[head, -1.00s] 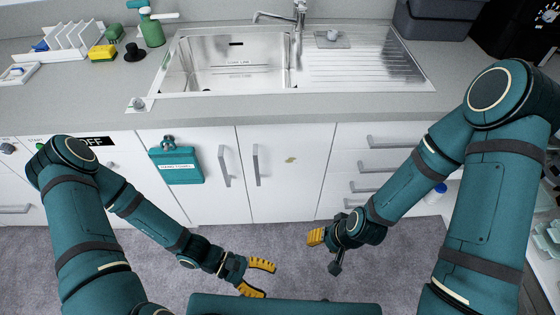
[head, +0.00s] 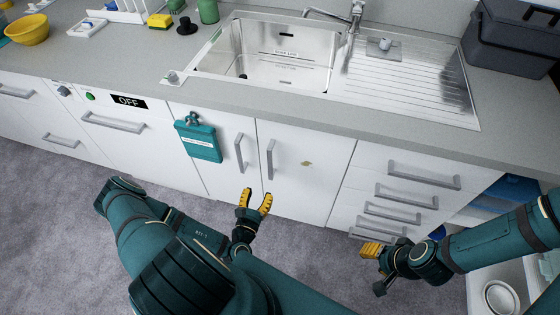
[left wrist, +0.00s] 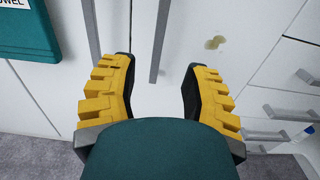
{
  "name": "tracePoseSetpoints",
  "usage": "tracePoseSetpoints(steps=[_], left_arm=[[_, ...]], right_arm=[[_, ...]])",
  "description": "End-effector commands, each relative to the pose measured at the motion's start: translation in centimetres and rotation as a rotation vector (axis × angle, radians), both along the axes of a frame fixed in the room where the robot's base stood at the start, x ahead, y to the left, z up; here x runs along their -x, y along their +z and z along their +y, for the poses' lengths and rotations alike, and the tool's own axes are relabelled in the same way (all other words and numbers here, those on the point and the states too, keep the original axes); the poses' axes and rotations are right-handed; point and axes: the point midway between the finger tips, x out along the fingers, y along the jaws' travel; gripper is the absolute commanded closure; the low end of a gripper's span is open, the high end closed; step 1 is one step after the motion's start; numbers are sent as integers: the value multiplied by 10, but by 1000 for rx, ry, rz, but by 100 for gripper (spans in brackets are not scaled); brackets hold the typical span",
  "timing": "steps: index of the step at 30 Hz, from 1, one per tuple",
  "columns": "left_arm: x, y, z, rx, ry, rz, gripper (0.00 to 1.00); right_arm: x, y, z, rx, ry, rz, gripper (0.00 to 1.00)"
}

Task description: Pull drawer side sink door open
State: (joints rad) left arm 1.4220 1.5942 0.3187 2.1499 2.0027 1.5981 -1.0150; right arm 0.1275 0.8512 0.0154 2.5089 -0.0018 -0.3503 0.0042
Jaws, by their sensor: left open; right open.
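The drawer side sink door (head: 302,172) is white and stands shut under the sink, left of the drawers. Its vertical grey handle (head: 270,158) is near its left edge. My left gripper (head: 257,198) is open and empty, with its yellow fingers pointing up just below the handles of the two sink doors. In the left wrist view the drawer side door's handle (left wrist: 160,40) lines up between the open fingers (left wrist: 160,68), ahead of them. I cannot tell the remaining distance. My right gripper (head: 373,265) is open and empty, low in front of the drawers.
The other sink door (head: 215,160) is shut, with its own vertical handle (head: 239,152) close by on the left. A teal towel holder (head: 200,142) hangs on it. Several drawers with handles (head: 424,175) are to the right. The carpet (head: 60,220) is clear at left.

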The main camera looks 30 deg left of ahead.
Motion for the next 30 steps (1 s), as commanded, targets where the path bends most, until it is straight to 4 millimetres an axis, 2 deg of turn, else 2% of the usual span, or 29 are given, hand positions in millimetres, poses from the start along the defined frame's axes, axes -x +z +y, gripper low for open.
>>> tracePoseSetpoints(steps=[5, 15, 21, 30], left_arm=[[-21, 0, 4, -2, -3, -4, 53], [-85, -1, 19, -1, -5, -5, 53], [-115, -1, 27, 0, -5, -4, 53], [-132, 1, 31, 1, -5, -2, 53]], right_arm=[[0, -5, 0, 0, 1, -1, 53], [-3, -19, 0, 1, -1, -8, 53], [-5, -25, -1, 2, -2, -12, 53], [-6, -28, -1, 3, -3, -14, 53]])
